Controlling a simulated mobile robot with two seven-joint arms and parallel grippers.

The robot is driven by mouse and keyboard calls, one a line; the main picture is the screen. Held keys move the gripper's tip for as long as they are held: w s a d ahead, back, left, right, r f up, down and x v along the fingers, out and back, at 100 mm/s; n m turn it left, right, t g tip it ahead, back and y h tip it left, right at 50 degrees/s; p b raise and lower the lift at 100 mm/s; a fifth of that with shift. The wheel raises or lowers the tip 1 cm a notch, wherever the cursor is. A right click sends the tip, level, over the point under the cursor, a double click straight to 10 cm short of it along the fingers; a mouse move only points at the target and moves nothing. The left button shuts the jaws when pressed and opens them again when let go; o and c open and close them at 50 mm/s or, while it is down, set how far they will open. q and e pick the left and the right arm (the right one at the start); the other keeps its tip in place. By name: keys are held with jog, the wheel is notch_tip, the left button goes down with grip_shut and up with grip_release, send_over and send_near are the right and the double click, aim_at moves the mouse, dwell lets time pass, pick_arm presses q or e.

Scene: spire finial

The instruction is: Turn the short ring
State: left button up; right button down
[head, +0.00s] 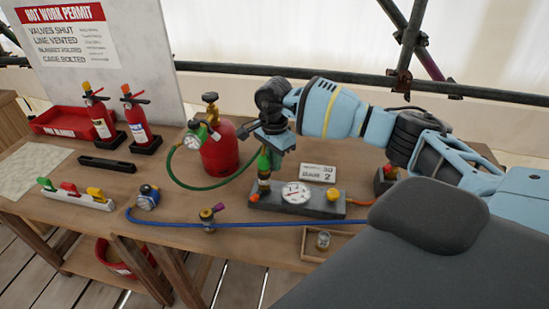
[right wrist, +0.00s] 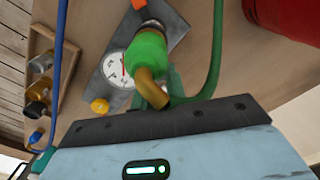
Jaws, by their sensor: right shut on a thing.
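My right gripper (head: 274,141) is shut just above the gauge block (head: 330,210), on the upper end of an upright green fitting (head: 264,162). In the right wrist view this green fitting (right wrist: 148,52) has a ribbed green collar and a brass elbow (right wrist: 151,90) that reaches down to the jaws. The green hose (right wrist: 216,45) bends in beside the elbow. The fingertips are mostly hidden, and I cannot tell which part is the short ring. My left gripper is not in view.
A red cylinder (head: 221,150) with a brass valve stands left of my gripper. The green hose (head: 190,186) loops from there across the table. A blue hose (head: 270,223) runs along the front. A small wooden tray (head: 311,256) and number cards (head: 318,172) are close by.

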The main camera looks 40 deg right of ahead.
jog(key=shift+w+r, duration=0.15)
jog(key=shift+r, duration=0.05)
jog(key=c, duration=1.4)
grip_release()
jog(key=shift+f, duration=0.1)
jog(key=shift+o, duration=0.2)
notch_tip(320, 180, up, 8)
jog(key=shift+f, duration=0.2)
